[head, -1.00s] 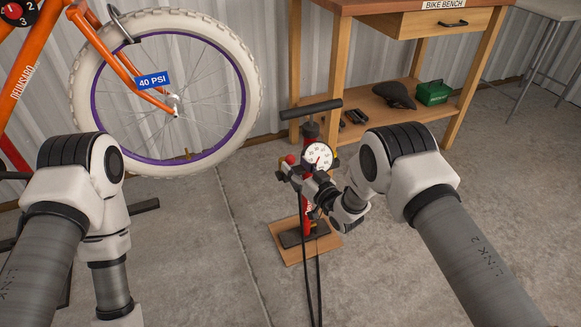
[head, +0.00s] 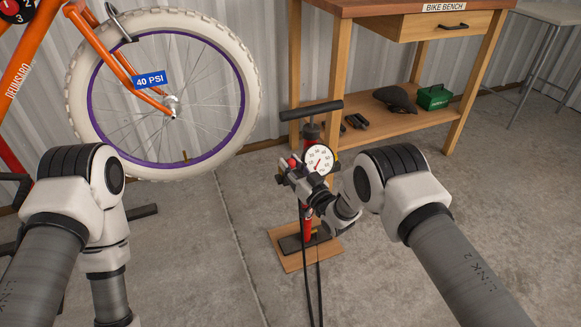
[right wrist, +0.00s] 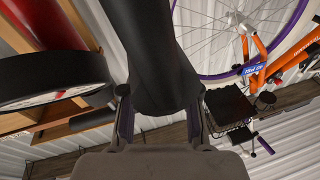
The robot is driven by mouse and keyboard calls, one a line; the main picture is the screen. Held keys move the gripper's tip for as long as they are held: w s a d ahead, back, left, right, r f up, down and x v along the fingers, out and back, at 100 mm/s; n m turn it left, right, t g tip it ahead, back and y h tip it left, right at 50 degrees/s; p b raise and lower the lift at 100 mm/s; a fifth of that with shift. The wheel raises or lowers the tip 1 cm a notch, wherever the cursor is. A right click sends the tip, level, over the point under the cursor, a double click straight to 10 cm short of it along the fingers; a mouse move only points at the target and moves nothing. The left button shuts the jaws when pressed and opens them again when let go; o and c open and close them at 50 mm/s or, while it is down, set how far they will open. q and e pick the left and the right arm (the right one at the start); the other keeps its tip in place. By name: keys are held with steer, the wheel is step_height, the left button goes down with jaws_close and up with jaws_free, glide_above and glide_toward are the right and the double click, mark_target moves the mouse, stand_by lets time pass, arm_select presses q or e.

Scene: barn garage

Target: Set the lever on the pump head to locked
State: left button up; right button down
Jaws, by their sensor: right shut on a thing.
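The red floor pump (head: 307,228) stands upright on its wooden base (head: 296,262), with a black T-handle (head: 311,110) and a round white gauge (head: 318,158). My right gripper (head: 288,174) is at the pump's left side, just below and left of the gauge. In the right wrist view its fingers (right wrist: 158,118) are shut on a thick black part, which looks like the pump head (right wrist: 155,60). A small red knob (head: 293,161) shows by the gripper. I cannot make out the lever or its setting. My left gripper is outside the head view.
An orange bike with a white-tyred wheel (head: 240,110) stands at the left, tagged 40 PSI. A wooden bench (head: 467,85) stands behind the pump, with a saddle (head: 394,99) and green box (head: 433,97) on its shelf. Black hoses (head: 318,285) hang before the pump.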

steer(key=shift+s+f+t+y+b, duration=0.15)
steer(key=shift+f+t+y+b, duration=0.25)
steer(key=shift+f+b, duration=0.4)
steer(key=shift+s+d+t, duration=0.1)
steer(key=shift+t, duration=0.2)
steer(key=shift+s+r+n+y+b, duration=0.1)
steer(key=shift+n+y+b, duration=0.2)
steer(key=shift+b, duration=0.05)
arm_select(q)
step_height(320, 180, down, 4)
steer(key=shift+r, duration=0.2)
arm_select(e)
steer(key=shift+r, duration=0.15)
steer(key=c, duration=0.8)
jaws_free()
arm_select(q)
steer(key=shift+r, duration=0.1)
arm_select(e)
steer(key=shift+r, duration=0.1)
